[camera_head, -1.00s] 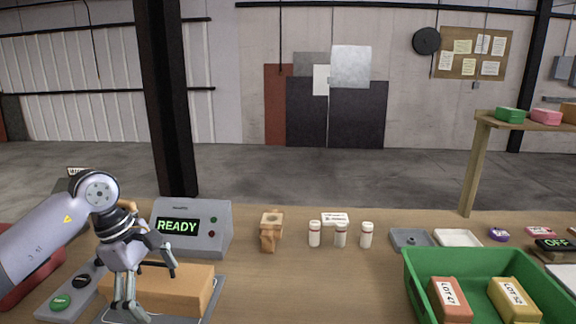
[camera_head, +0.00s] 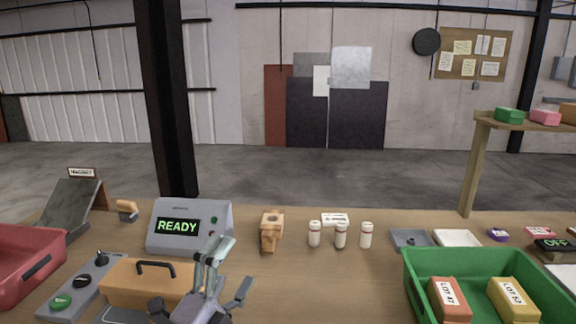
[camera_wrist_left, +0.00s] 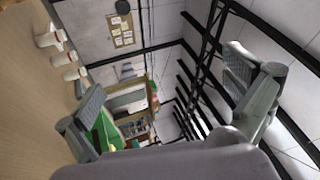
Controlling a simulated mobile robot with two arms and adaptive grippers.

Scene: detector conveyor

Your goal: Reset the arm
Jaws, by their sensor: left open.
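My left gripper (camera_head: 228,268) is low in the head view, in front of the grey box with the green READY display (camera_head: 193,226) and at the right end of the orange case (camera_head: 122,284). Its fingers are spread and nothing is between them. In the left wrist view the two fingers (camera_wrist_left: 165,98) also stand wide apart and empty. The case has a black handle and lies on a grey plate. My right gripper is in no view.
A control panel (camera_head: 62,303) with a green button and a red tray (camera_head: 22,262) are at the left. White bottles (camera_head: 341,236) and a wooden piece (camera_head: 271,231) stand mid-table. A green crate (camera_head: 476,255) holding two boxes is at the right. The table between is clear.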

